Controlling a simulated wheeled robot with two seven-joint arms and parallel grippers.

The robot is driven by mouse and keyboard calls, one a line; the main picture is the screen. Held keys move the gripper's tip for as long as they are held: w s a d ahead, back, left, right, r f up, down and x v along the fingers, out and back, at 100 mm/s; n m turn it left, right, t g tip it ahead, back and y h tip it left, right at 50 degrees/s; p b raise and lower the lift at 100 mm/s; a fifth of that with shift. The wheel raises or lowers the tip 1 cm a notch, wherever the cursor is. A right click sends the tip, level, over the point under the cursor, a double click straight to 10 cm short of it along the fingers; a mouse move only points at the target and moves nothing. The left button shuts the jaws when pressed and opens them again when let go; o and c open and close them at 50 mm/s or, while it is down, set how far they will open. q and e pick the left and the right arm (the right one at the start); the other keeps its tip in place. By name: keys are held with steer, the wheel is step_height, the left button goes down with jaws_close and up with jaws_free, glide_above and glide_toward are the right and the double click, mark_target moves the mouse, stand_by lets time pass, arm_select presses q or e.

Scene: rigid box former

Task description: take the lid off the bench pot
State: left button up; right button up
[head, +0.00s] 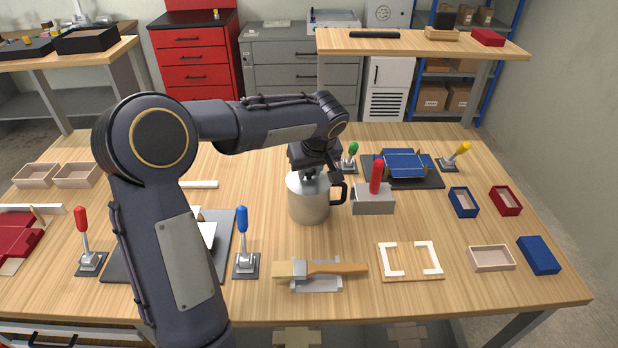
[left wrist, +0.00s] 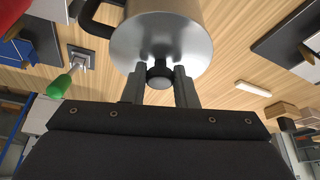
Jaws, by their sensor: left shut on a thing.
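The bench pot (head: 309,208) is a steel-grey mug-like vessel with a black handle, upright near the middle of the table. My left gripper (head: 311,174) is directly above it, pointing down. In the left wrist view the round metal lid (left wrist: 185,42) covers the pot's top and hides its inside. Its dark knob (left wrist: 160,76) sits between the two fingers of my left gripper (left wrist: 160,84), which is shut on it. I see no clear gap between lid and pot. My right gripper is not in view.
A grey block with a red handle (head: 376,178) stands close right of the pot. Lever clamps with blue (head: 242,222) and green (head: 353,149) handles stand nearby. A wooden-handled brush-like tool (head: 337,268) lies in front. Small open boxes (head: 491,258) lie at the right.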

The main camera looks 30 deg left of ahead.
mark_target(310, 171)
arm_select(q)
steer(key=shift+r, duration=0.15)
steer(key=shift+c, duration=0.4)
steer(key=shift+r, duration=0.25)
step_height(310, 171, up, 2)
steer(key=shift+r, duration=0.1)
steer(key=s+a+r+b, duration=0.2)
steer(key=s+r, duration=0.8)
steer(key=s, duration=0.3)
steer(key=shift+s+a, duration=0.3)
steer(key=shift+s, duration=0.1)
